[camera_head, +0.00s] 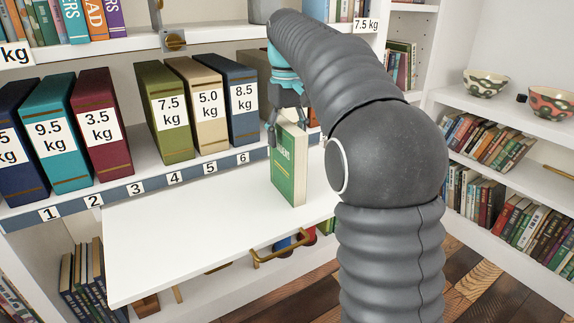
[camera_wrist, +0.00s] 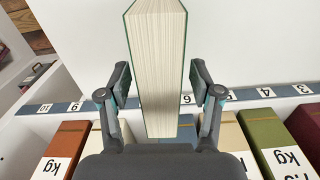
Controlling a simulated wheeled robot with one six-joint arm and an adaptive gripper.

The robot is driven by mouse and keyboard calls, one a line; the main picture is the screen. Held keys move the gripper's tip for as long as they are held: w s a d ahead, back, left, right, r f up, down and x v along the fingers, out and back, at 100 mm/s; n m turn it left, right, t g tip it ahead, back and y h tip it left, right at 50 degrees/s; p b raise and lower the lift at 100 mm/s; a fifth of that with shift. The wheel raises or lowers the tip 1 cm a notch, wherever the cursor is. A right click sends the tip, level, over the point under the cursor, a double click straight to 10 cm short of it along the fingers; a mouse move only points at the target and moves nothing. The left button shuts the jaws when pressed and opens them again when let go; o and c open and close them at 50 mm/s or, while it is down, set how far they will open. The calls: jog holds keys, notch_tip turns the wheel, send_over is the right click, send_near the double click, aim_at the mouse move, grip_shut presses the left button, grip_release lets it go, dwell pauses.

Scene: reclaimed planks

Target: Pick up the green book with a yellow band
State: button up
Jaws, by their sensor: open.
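A green book (camera_head: 290,170) stands upright on a white pull-out board (camera_head: 190,245), its cover with pale lettering facing forward. In the wrist view, the cream page edge of the book (camera_wrist: 158,45) shows between thin green covers. My gripper (camera_head: 287,126) is at the top of the book, with a finger on each side. In the wrist view my gripper (camera_wrist: 160,78) is open, with gaps between both fingers and the book. My arm hides part of the shelf behind.
Weight-labelled binders stand on the numbered shelf behind, including a green one (camera_head: 165,112), a beige one (camera_head: 201,102) and a blue one (camera_head: 236,100). A brass handle (camera_head: 282,248) is below the board. The board's left part is clear. Bookshelves with bowls (camera_head: 485,84) stand right.

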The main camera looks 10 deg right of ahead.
jog(key=shift+f, duration=0.35)
jog(key=shift+c, duration=0.2)
grip_shut()
